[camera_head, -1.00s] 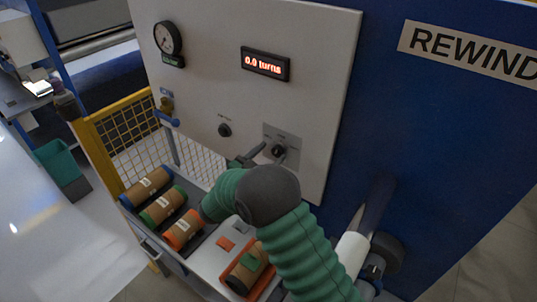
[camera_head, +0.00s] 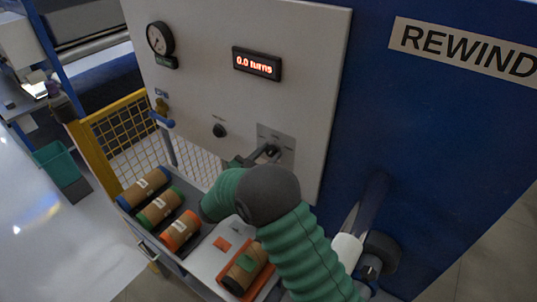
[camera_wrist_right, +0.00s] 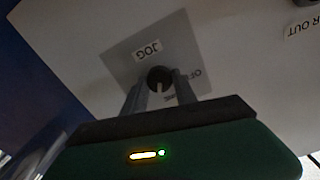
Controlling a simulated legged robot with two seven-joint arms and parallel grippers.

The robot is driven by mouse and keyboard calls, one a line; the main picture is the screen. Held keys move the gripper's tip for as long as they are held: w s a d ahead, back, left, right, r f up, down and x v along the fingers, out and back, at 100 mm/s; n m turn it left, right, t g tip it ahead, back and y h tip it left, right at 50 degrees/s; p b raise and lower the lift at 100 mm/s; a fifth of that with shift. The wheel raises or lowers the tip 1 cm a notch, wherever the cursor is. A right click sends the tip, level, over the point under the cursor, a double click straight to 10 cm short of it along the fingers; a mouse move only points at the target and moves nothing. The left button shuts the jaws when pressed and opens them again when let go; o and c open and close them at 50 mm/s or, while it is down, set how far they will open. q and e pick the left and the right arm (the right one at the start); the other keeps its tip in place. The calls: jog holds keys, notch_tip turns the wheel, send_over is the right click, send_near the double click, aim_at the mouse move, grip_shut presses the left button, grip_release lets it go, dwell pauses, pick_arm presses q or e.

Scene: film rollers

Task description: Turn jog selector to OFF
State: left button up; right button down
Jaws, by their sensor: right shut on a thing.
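The jog selector (camera_head: 272,150) is a small black knob on a grey plate (camera_head: 286,142) low on the white panel. In the right wrist view the knob (camera_wrist_right: 159,76) shows between my fingers, with a pale mark on its face. An upside-down JOG label (camera_wrist_right: 147,50) and a partly hidden OFF label (camera_wrist_right: 196,76) are on the plate. My right gripper (camera_head: 262,154) is shut on the selector; its fingers also show on both sides of the knob in the wrist view (camera_wrist_right: 158,90). My left gripper is not in view.
A display (camera_head: 256,63) reads 0.0 turns, beside a round gauge (camera_head: 160,38). Another black knob (camera_head: 219,130) is left of the selector. Several brown rolls (camera_head: 160,206) lie below, and one roll (camera_head: 246,268) sits in an orange tray. A yellow mesh guard (camera_head: 118,126) stands left.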

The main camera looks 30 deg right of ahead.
jog(key=shift+a+f, duration=0.15)
jog(key=shift+f, duration=0.2)
dwell(0.6)
jog(key=c, duration=1.4)
grip_release()
jog(key=o, duration=0.4)
jog(key=shift+r, duration=0.1)
jog(key=shift+r, duration=0.1)
jog(key=b+v, duration=0.5)
jog(key=v, duration=1.2)
